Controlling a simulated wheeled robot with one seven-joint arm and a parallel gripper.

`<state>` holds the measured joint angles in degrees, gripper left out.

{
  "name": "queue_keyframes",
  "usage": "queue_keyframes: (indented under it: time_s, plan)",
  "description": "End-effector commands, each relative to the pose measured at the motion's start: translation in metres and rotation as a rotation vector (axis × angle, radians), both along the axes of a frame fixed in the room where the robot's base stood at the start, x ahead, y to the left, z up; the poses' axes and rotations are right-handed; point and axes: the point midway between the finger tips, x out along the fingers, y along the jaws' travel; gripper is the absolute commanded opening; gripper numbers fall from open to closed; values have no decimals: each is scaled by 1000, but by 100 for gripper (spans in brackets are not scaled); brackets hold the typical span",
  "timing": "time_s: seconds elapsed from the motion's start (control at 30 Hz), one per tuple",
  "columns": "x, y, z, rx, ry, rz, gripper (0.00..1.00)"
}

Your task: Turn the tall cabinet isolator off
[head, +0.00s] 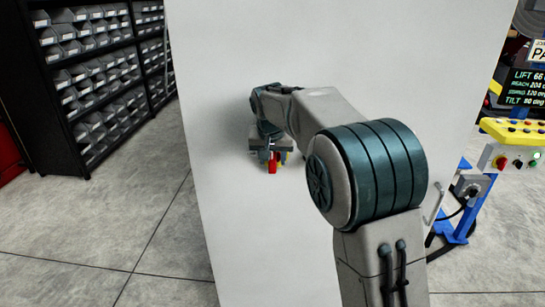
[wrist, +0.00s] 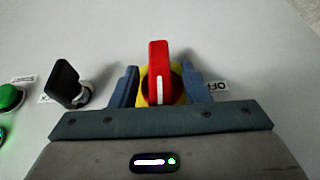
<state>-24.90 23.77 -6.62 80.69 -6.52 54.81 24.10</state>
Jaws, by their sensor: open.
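The isolator's red handle (wrist: 158,68) stands upright in the wrist view, with a white line on its face. It sits on a yellow plate (wrist: 178,98) on the pale cabinet (head: 225,80). An "OFF" label (wrist: 216,86) is to its right, partly hidden by a finger. My gripper (wrist: 158,84) is open, one finger on each side of the handle, with gaps showing. In the head view the red handle (head: 272,167) shows just below my gripper (head: 268,150); my arm hides part of the cabinet front.
A black selector knob (wrist: 66,82) and a green button (wrist: 10,97) are left of the isolator. Shelves of grey bins (head: 90,60) stand at the left. A yellow control box (head: 512,130) and blue stand (head: 465,215) are at the right. The floor left of the cabinet is clear.

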Motion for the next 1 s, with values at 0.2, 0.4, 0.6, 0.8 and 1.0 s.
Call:
queue_keyframes:
  time_s: [0.2,0.4,0.6,0.8,1.0]
  plan:
    - [0,0,0,0,0,0,0]
    - [0,0,1,-4,0,1,0]
    - [0,2,2,-48,1,3,0]
    - [0,4,2,-165,6,5,0]
    - [0,7,1,-339,11,4,0]
